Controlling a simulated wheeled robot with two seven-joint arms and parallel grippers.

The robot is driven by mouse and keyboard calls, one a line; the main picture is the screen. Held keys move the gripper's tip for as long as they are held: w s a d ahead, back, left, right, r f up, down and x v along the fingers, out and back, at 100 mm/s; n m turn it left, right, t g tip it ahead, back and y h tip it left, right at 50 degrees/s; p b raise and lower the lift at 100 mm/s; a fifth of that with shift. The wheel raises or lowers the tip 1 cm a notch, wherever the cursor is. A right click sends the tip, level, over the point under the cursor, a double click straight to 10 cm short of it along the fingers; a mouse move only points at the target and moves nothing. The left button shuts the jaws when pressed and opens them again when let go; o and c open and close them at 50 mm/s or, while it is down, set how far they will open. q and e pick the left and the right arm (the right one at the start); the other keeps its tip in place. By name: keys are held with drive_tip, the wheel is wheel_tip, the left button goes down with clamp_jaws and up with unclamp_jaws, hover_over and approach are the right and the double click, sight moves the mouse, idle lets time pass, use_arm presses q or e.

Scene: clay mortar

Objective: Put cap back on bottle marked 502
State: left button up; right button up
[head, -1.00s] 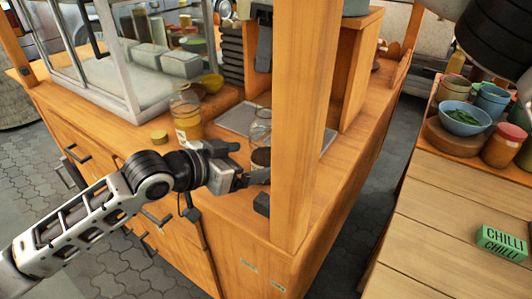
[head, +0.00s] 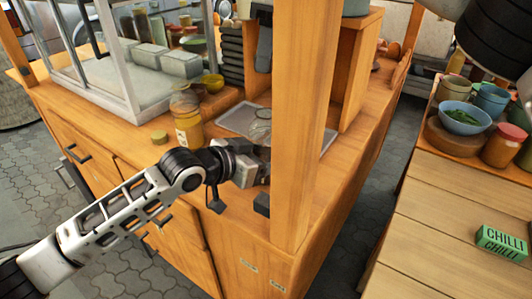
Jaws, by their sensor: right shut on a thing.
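The contact is mostly hidden by the gripper and the post. A glass bottle with yellow contents (head: 187,128) stands upright on the counter to the left of the gripper. A small round olive-yellow cap (head: 159,137) lies on the counter, left of that bottle and apart from it. I cannot read the number 502 on either vessel.
A wooden post (head: 298,130) rises close to the gripper's right. A green chilli box (head: 502,243) lies on the right table.

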drive_tip(key=shift+a+f, duration=0.1)
drive_tip(key=shift+f, duration=2.4)
drive_tip(key=shift+f, duration=0.9)
drive_tip(key=shift+f, duration=0.5)
